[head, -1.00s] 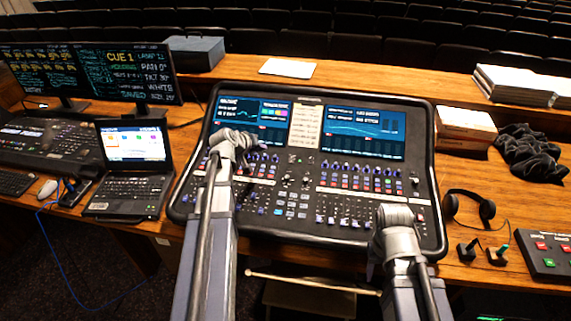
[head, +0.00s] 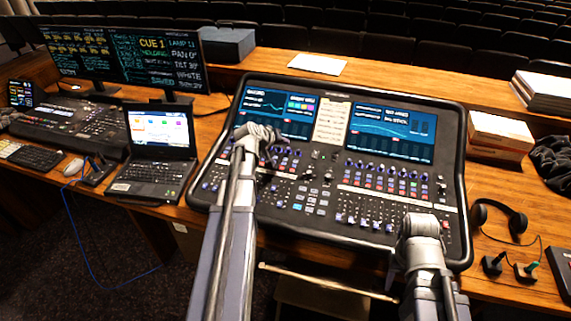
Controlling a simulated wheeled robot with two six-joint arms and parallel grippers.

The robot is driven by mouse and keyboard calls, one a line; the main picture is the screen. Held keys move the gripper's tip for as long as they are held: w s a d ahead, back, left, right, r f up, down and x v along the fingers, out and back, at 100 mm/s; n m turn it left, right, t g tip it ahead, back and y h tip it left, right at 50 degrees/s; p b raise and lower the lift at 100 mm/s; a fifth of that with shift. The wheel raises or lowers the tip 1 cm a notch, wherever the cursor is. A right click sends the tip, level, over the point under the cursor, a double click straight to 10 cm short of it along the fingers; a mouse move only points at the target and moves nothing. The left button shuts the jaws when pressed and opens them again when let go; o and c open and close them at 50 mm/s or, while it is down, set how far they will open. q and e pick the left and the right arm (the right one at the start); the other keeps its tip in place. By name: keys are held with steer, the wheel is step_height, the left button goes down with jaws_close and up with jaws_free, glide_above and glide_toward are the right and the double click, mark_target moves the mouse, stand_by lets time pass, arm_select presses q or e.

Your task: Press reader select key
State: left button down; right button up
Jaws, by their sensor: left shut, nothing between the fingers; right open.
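The mixing desk (head: 328,92) is a black console with two screens and rows of small keys, knobs and faders. I cannot read the key labels, so I cannot tell which key is the reader select key. My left gripper (head: 268,153) is shut and empty over the left part of the desk, just below the left screen (head: 278,108). It hides some controls there, and I cannot tell whether it touches them. My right gripper (head: 424,229) is open over the desk's lower right; my wrist mostly hides its fingers.
A laptop (head: 158,140), a lighting console (head: 75,120) and two monitors (head: 165,58) stand on the left. A headset (head: 515,220), two small joysticks (head: 525,270) and boxes (head: 500,138) are on the right. A blue cable (head: 75,225) hangs at the left front.

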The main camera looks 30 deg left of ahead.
arm_select(q)
steer(key=shift+w+a+f+b, duration=0.1)
steer(key=shift+w+f+b, duration=0.05)
steer(key=shift+f+b, duration=1.25)
steer(key=shift+w+f+b, duration=0.15)
steer(key=shift+f+b, duration=0.95)
steer(key=shift+f, duration=0.5)
arm_select(e)
steer(key=shift+f, duration=3)
arm_select(q)
steer(key=shift+f, duration=0.15)
arm_select(e)
steer(key=shift+f, duration=0.15)
arm_select(q)
steer(key=shift+f+b, duration=0.3)
steer(key=shift+b, duration=0.15)
arm_select(e)
steer(key=shift+f, duration=0.25)
